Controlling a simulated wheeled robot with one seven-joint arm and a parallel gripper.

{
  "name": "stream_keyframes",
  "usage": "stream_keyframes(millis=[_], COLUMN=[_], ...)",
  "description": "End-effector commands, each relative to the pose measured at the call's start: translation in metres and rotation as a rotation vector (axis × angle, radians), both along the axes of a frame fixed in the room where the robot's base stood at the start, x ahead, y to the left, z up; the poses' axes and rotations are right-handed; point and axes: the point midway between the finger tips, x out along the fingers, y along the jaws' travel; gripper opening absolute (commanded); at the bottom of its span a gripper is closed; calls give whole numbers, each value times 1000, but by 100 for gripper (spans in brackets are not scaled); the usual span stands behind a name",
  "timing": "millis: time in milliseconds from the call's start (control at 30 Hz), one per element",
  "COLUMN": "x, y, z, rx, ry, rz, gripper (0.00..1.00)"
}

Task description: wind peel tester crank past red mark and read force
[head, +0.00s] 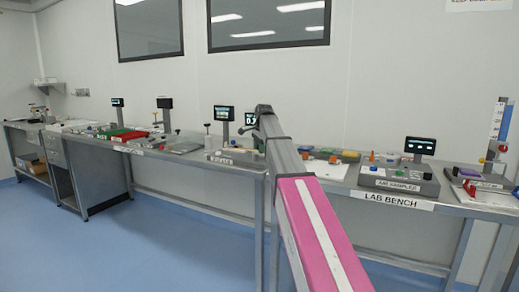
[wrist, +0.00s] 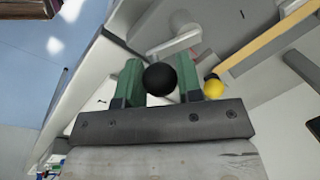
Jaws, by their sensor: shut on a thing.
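In the wrist view my gripper (wrist: 160,82) has its two green fingers on either side of a round black knob (wrist: 160,79), shut on it. A pale grey crank arm (wrist: 175,43) shows just beyond the knob. A yellow ball (wrist: 213,88) is close to the right finger. I cannot make out a red mark at the crank.
The long grey bench (head: 225,172) runs along the wall, crowded with instruments. An air sampler (head: 398,178) stands right of my arm, above the "LAB BENCH" sign (head: 391,201). A red tray (head: 128,135) lies at left. The blue floor (head: 130,245) in front is clear.

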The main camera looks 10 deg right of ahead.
Motion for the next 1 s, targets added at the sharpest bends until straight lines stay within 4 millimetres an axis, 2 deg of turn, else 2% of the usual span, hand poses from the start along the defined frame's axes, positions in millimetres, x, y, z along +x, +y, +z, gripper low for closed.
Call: stream_keyframes(millis=[300, 333, 400, 767, 867, 1000], x=[1, 1, 1, 0, -2, -6], y=[-1, -1, -1, -1, -2, -4], z=[0, 0, 0, 4, 15, 40], rx=[1, 1, 1, 0, 1, 1], ry=[-1, -1, -1, -1, -2, -3], rz=[23, 23, 23, 21, 21, 21], gripper=[10, 37, 58, 58, 58, 58])
